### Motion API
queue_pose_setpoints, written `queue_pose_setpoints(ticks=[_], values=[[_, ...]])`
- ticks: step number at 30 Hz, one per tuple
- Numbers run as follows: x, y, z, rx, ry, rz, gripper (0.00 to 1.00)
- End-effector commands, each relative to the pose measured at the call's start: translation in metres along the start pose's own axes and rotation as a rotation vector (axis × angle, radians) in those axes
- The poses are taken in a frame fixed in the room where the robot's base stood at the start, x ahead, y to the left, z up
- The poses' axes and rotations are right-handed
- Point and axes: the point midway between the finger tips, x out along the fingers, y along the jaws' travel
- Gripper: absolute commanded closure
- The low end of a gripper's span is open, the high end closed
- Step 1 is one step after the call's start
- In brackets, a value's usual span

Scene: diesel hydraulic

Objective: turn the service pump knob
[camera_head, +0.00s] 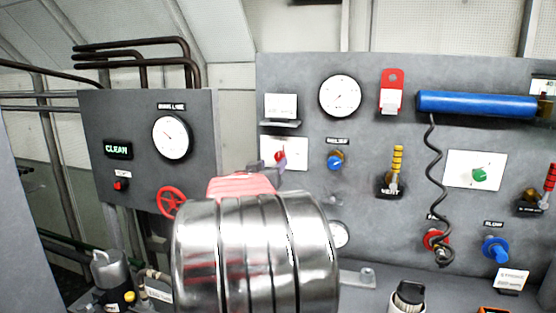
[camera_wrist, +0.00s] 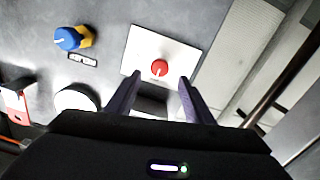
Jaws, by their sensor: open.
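A small red knob on a white plate (camera_head: 297,150) is on the grey panel, partly covered by my gripper in the head view. In the wrist view the red knob (camera_wrist: 160,68) is clear on its plate (camera_wrist: 185,52), just beyond my fingertips. No readable label shows whether it is the service pump knob. A green knob (camera_head: 479,175) sits on another white plate farther right. My gripper (camera_wrist: 157,92) is open and empty, with the red knob ahead of the gap between its purple fingers. I see no contact with the knob.
A blue relief knob (camera_head: 335,160) is to the right of the red knob, with a round gauge (camera_head: 340,95) above it. A card on a small ledge (camera_head: 281,124) juts out above the red knob. A red handwheel (camera_head: 171,201) is on the left box.

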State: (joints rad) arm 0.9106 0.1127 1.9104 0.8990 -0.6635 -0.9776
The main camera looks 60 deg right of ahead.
Motion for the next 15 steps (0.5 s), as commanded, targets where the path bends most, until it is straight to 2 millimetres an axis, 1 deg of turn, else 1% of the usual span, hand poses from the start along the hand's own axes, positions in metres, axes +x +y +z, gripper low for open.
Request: queue_pose_setpoints(ticks=[1, 9, 15], values=[[0.008, 0.001, 0.001, 0.000, -0.002, 0.002, 0.52], [0.043, 0.001, 0.002, -0.001, -0.002, 0.002, 0.52], [0.062, 0.001, 0.001, 0.000, -0.001, 0.002, 0.52]])
